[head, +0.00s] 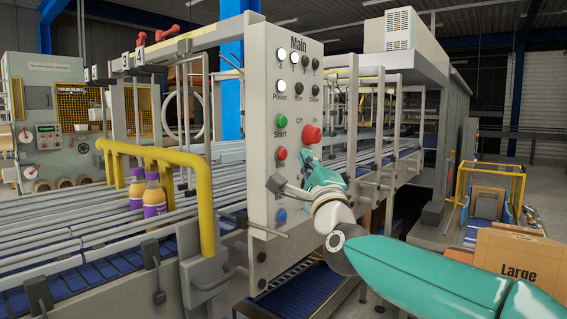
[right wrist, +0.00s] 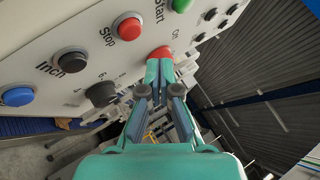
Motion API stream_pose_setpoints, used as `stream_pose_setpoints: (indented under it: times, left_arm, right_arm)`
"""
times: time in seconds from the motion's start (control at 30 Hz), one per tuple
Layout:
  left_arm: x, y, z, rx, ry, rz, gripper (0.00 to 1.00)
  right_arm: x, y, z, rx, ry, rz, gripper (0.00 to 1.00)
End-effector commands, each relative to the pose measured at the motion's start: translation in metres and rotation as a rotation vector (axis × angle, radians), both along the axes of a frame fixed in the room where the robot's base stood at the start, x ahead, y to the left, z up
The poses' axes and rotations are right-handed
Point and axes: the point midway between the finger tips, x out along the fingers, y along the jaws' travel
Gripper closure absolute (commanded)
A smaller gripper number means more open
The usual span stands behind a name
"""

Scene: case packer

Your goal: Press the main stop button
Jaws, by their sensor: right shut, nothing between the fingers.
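The light grey panel marked Main (head: 262,60) stands in the middle of the head view. Its red stop button (head: 280,154) is below the green start button (head: 282,120). The right wrist view shows the red button (right wrist: 128,27) with the label Stop. A larger red knob (head: 312,134) sits to its right between Off and On. My right gripper (head: 306,156) is shut and empty in front of the panel. In the right wrist view its fingertips (right wrist: 159,66) overlap the red knob's lower edge; I cannot tell whether they touch. The stop button is clear of the fingers. My left gripper is out of view.
A black inch button (right wrist: 70,60), a black knob (right wrist: 100,93) and a blue button (head: 281,215) are also on the panel. A yellow rail (head: 203,190) and conveyor with purple bottles (head: 154,196) are left. A cardboard box marked Large (head: 515,262) stands right.

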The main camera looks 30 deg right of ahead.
Motion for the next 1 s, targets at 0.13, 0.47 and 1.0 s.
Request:
stream_pose_setpoints:
  times: [0.13,0.47,1.0]
  left_arm:
    - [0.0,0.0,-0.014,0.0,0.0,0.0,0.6]
    - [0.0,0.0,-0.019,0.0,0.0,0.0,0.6]
    - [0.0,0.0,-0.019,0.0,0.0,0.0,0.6]
  right_arm:
    - [-0.015,-0.007,-0.003,0.001,-0.002,-0.001,1.0]
    - [-0.025,-0.011,-0.001,0.001,0.001,0.001,1.0]
    - [-0.025,-0.011,-0.001,0.001,0.001,0.001,1.0]
